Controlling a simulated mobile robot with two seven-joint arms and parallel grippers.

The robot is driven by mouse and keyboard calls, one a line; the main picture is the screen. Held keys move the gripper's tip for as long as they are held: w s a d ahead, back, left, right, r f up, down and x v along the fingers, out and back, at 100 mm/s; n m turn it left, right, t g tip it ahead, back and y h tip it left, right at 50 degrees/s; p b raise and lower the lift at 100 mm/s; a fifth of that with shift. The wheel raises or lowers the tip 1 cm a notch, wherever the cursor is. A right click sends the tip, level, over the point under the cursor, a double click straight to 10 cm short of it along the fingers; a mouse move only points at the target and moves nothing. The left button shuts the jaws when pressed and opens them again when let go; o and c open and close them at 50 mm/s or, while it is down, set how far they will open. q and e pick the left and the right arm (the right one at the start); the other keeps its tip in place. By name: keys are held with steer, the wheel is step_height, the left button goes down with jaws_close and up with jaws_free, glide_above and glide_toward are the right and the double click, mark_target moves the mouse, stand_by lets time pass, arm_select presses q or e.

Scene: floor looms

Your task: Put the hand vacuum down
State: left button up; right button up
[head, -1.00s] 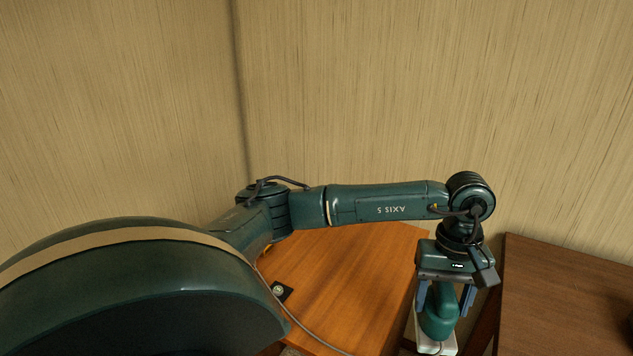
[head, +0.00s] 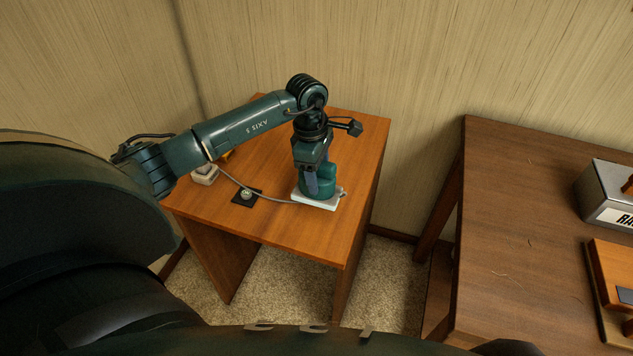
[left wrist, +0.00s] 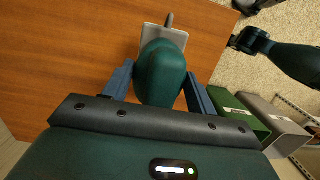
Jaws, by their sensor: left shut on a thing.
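The hand vacuum (head: 322,187) has a rounded dark green body. A flat white piece (head: 303,196) lies directly under it on the small orange-brown table (head: 352,155); I cannot tell whether it is part of the vacuum. My left gripper (head: 316,181) points down and is shut on the green body from above. In the left wrist view, the blue fingers of my left gripper (left wrist: 160,88) stand on both sides of the vacuum (left wrist: 160,70), with the pale piece (left wrist: 152,34) beyond it. My right gripper is not seen.
A thin cord runs across the table past a black square with a round knob (head: 247,195) and a small whitish block (head: 205,174). A darker table (head: 500,230) stands at right, across a carpeted gap, with a grey box (head: 605,190) on it.

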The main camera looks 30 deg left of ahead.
mark_target(327, 197)
arm_select(q)
steer(key=shift+f, duration=1.95)
steer(key=shift+f, duration=0.15)
steer(key=o, duration=1.1)
